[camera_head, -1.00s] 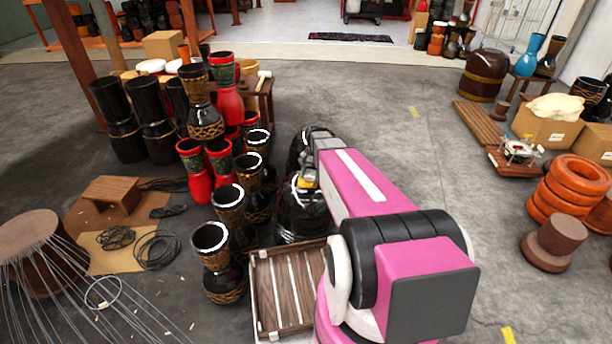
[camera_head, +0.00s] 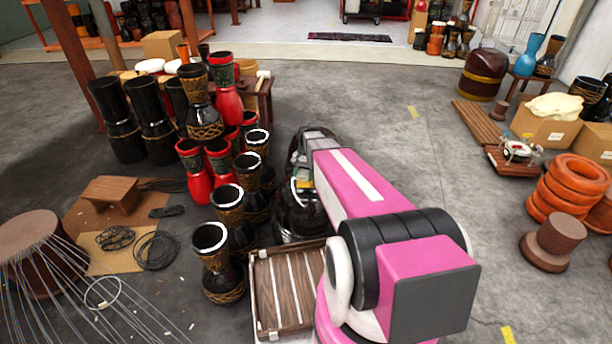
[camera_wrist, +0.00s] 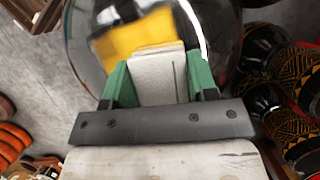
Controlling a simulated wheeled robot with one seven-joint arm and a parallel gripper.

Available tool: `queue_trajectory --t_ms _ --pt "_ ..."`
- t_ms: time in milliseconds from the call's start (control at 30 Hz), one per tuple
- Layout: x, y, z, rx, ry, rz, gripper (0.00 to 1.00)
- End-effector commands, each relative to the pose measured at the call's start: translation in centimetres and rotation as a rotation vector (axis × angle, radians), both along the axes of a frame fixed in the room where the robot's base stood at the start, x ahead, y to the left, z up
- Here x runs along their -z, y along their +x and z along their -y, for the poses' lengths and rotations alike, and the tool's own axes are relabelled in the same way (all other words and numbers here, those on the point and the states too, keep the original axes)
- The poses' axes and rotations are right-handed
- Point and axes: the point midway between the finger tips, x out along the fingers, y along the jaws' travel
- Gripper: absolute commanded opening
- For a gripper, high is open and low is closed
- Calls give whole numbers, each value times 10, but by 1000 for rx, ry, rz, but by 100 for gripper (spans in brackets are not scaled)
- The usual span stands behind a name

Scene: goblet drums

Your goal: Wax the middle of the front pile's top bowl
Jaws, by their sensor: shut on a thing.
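The front pile's glossy black top bowl (camera_head: 298,214) stands just behind the wooden crate, partly covered by my arm. In the wrist view the bowl's shiny dark surface (camera_wrist: 88,45) fills the upper middle. My gripper (camera_wrist: 158,78) has green fingers closed on both sides of a pale grey block with a yellow pad (camera_wrist: 132,36) at its far end. The yellow pad lies over the bowl's surface; I cannot tell whether it touches. Another dark glossy pile (camera_head: 294,148) stands behind, mostly hidden.
Goblet drums (camera_head: 229,207) with white rims stand close on the left of the bowls; patterned drums (camera_wrist: 300,120) show at the right in the wrist view. A slatted wooden crate (camera_head: 288,290) lies in front. Orange rings (camera_head: 568,185) are far right. The floor between is clear.

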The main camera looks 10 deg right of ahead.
Motion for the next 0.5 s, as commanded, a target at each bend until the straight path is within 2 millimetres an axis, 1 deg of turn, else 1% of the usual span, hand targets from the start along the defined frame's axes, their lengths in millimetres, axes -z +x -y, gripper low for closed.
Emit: queue_trajectory --t_ms 100,233,367,500 --pt "2 2 -1 1 4 3 34" --pt "0 2 -1 0 5 5 34" --pt "-8 2 -1 0 4 4 34" --pt "-21 1 -1 1 3 3 34"
